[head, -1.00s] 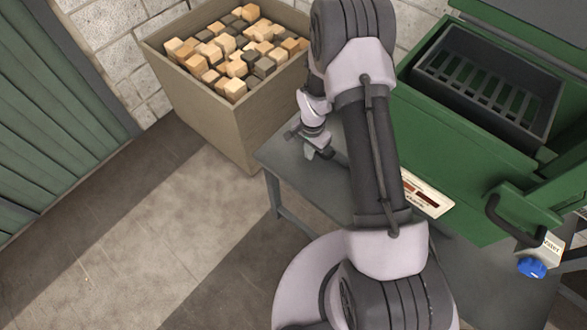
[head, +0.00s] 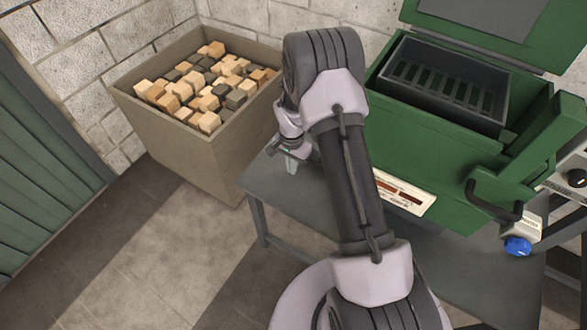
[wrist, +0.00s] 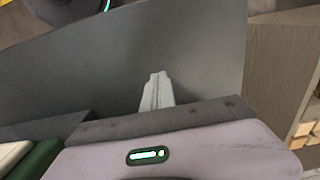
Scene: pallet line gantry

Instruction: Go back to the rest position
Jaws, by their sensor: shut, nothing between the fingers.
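My gripper (head: 291,166) hangs over the left part of the grey table, between the bin of blocks and the green machine. In the wrist view my gripper's fingers (wrist: 157,90) are together with nothing between them, above the bare table top (wrist: 190,50). My arm bends over the table and hides part of the table and of the machine's left side.
A tan bin (head: 190,158) full of wooden and grey blocks stands left of the table (head: 262,185). A green machine (head: 425,150) with a raised lid holds a dark slotted basket (head: 400,85). A blue knob (head: 517,246) sits at its right. The floor at left is clear.

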